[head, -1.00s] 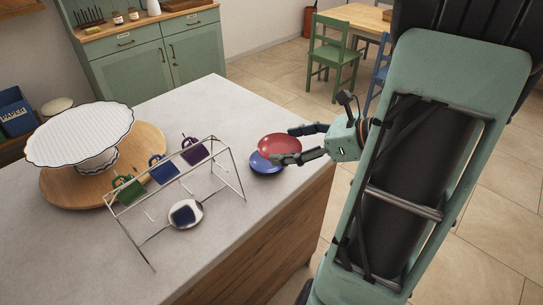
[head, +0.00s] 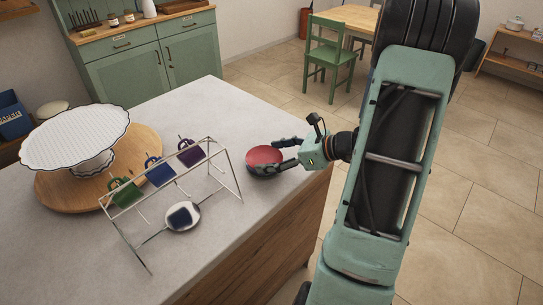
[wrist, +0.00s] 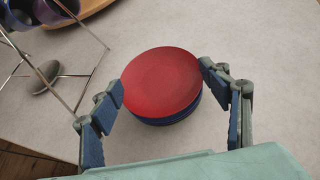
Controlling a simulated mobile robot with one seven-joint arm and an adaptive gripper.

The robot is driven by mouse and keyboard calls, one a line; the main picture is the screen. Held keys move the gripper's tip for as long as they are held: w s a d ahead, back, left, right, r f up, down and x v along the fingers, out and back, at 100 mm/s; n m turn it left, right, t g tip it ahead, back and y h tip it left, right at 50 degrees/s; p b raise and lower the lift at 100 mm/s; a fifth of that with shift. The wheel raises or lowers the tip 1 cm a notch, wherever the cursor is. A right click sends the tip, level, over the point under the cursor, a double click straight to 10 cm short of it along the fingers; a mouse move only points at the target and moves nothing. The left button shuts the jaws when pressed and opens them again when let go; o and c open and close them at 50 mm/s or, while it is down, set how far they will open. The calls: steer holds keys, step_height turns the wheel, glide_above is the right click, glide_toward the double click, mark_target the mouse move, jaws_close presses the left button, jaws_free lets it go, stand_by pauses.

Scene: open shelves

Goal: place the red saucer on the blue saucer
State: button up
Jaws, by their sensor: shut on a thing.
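The red saucer (head: 263,156) lies level over the blue saucer near the counter's right edge; it also fills the middle of the wrist view (wrist: 161,80). The blue saucer (wrist: 168,120) shows only as a dark blue rim below the red one, and I cannot tell whether a thin gap is left between them. My gripper (head: 273,157) reaches in from the right, with one finger on each side of the red saucer. It is shut on the red saucer, with the fingertips at its edge in the wrist view (wrist: 162,84).
A wire rack (head: 228,172) with green, blue and purple mugs stands left of the saucers. A white cake stand (head: 75,139) is on a wooden board farther left. The front counter is clear.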

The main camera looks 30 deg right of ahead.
steer(key=shift+f+b, duration=0.3)
steer(key=o, duration=1.2)
steer(key=shift+c, duration=0.2)
steer(key=shift+r+p, duration=0.55)
steer(key=shift+r, duration=0.05)
steer(key=v, duration=1.1)
steer(key=shift+s+d, duration=0.3)
steer(key=shift+s, duration=0.15)
